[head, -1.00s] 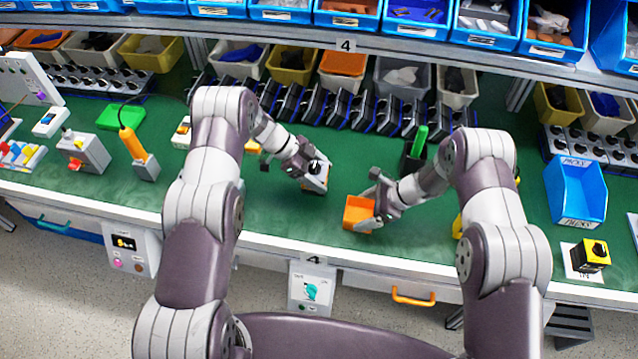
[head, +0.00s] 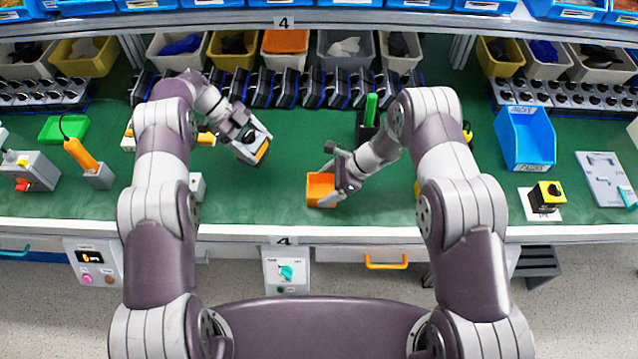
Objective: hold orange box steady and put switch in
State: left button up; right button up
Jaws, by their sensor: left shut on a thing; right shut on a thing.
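An orange open-topped box (head: 321,189) sits near the middle of the green bench, toward its front edge. My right gripper (head: 344,182) is shut on the right side of this box. My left gripper (head: 243,138) is shut on a switch (head: 252,147) with a grey and black body and an orange strip on its lower right side. The switch is tilted and held to the upper left of the box, apart from it. The jaws partly hide the switch.
A row of black switches (head: 290,88) stands behind the grippers, below several bins. A black holder with a green handle (head: 370,108) stands behind my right forearm. A blue tray (head: 527,140) and a yellow-black switch box (head: 546,196) are at right. Green bench between box and switch is clear.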

pick_arm(q)
jog(key=s+d+f, duration=0.1)
jog(key=s+d, duration=0.2)
jog(key=d, duration=0.4)
jog(key=s+d+f, duration=0.2)
jog(key=s+d, duration=0.1)
jog(key=d, duration=0.5)
jog(key=shift+f, duration=0.25)
jog(key=shift+s+f, duration=0.15)
jog(key=shift+f, duration=0.05)
jog(key=o, duration=1.3)
jog(key=shift+f, duration=0.1)
